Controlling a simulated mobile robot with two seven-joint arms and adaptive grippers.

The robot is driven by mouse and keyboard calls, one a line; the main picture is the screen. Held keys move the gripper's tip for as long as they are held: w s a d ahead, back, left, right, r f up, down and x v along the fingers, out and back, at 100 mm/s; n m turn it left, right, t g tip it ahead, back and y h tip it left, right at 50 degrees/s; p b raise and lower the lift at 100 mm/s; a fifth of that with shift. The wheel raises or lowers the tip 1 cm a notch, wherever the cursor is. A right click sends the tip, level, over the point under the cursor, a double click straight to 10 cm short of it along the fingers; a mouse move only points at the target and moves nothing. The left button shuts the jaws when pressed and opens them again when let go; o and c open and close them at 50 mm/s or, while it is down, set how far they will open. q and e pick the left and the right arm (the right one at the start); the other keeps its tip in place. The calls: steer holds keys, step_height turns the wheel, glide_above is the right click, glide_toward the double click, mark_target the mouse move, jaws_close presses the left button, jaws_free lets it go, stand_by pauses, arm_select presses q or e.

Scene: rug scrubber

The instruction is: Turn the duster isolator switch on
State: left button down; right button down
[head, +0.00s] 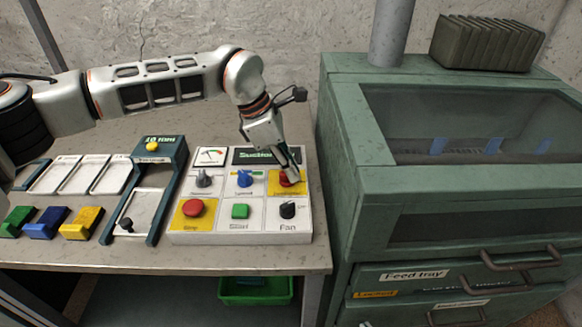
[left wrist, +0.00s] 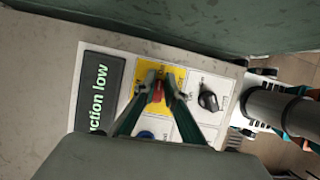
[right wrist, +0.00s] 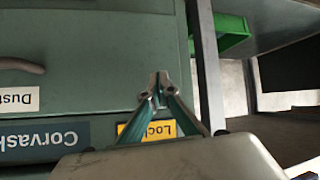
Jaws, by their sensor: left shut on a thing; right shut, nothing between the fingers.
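The control panel (head: 217,222) lies on the bench. At its upper right is a red switch knob (head: 285,182) on a yellow square; its label is too small to read. My left gripper (head: 291,172) comes down onto this knob from above. In the left wrist view its fingertips (left wrist: 160,88) close on either side of the red knob (left wrist: 158,94), which partly shows between them. My right gripper (right wrist: 158,80) is shut and empty in front of the green cabinet's drawers.
The panel also carries a blue knob (head: 244,179), a red button (head: 194,207), a green button (head: 240,211), a black Fan knob (head: 287,210) and a display (left wrist: 98,97). The green cabinet (head: 350,150) stands close at right. A green bin (head: 256,291) sits under the bench.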

arm_select(q)
steer(key=shift+s+f+m, duration=0.1)
steer(key=shift+f+m, duration=0.05)
steer(key=shift+m, duration=0.15)
steer(key=c, duration=2.1)
jaws_free()
steer(key=v, duration=1.2)
steer(key=shift+w, duration=0.2)
